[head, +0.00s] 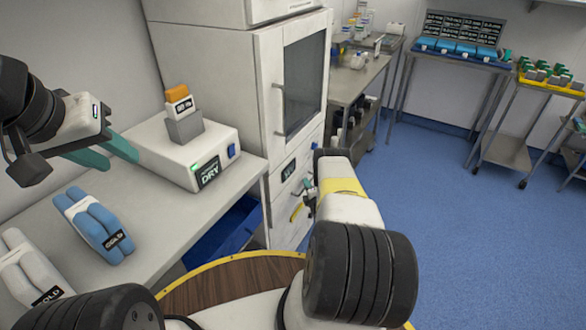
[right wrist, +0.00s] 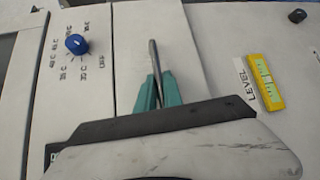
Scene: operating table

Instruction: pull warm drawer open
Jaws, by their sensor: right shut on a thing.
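The white warming cabinet (head: 268,90) stands beyond the bench, with a glass door above and drawer fronts below. A dark label (head: 288,170), too small to read surely, marks the drawer front beside my right gripper (head: 309,190). In the right wrist view, the teal fingers (right wrist: 157,92) of that gripper are shut on a thin metal bar handle (right wrist: 153,57). The drawer appears flush, but my arm hides part of it. My left gripper (head: 104,152) is above the bench, its teal fingers spread and empty.
A white DRY device (head: 190,150) and blue COLD packs (head: 95,225) sit on the left bench. A blue temperature knob (right wrist: 76,44) and a yellow level gauge (right wrist: 264,83) flank the handle. Blue floor (head: 470,240) is clear at right.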

